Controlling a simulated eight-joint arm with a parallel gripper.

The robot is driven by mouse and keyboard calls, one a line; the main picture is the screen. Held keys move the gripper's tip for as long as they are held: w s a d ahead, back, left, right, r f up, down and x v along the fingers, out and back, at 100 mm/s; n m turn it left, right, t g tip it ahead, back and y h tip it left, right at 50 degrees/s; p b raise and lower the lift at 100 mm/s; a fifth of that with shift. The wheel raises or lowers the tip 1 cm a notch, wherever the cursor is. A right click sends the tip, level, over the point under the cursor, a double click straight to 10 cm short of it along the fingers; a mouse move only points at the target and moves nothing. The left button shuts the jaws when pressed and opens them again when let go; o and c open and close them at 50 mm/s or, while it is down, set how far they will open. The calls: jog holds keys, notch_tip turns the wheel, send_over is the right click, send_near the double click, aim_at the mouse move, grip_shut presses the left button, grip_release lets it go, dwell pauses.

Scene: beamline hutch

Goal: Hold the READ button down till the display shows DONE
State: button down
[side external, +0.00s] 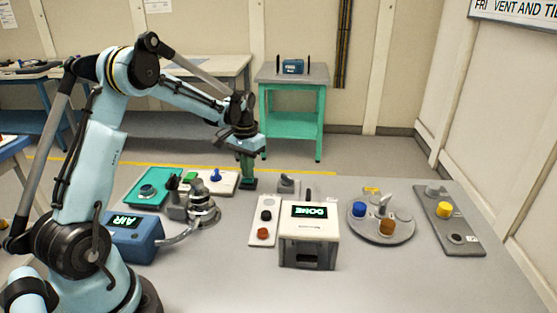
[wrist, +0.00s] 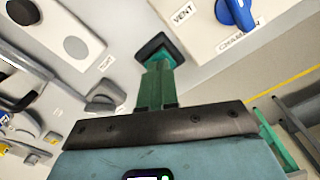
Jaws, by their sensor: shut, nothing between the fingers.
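A white box (side external: 310,235) stands near the middle of the table, and its lit green display (side external: 309,211) reads DONE. A white plate with a black button (side external: 266,215) and an orange-red button (side external: 263,232) lies just left of the box. I cannot read a READ label on any button. My gripper (side external: 248,183) points down behind that plate, apart from both its buttons. In the wrist view my green fingers (wrist: 157,72) are together with nothing between them. Their dark tips are low over the table; contact with it cannot be told.
A white panel with a blue lever (wrist: 234,12), labelled VENT and CHAMBER, is close by. A grey block (side external: 288,186) stands right of my gripper. A blue box (side external: 135,237) reading AIR, a round tray (side external: 362,226) and a grey panel (side external: 463,237) share the table. The front is clear.

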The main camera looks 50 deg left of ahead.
jog(key=shift+r, duration=3.15)
jog(key=shift+d, duration=0.1)
jog(key=s+d+r+m+t, duration=0.1)
jog(key=s+d+r+t, duration=0.35)
jog(key=d, duration=0.65)
jog(key=s+d+m+t, duration=0.2)
jog(key=s+d, duration=0.6)
jog(key=d, duration=0.1)
jog(key=shift+s+t, duration=0.35)
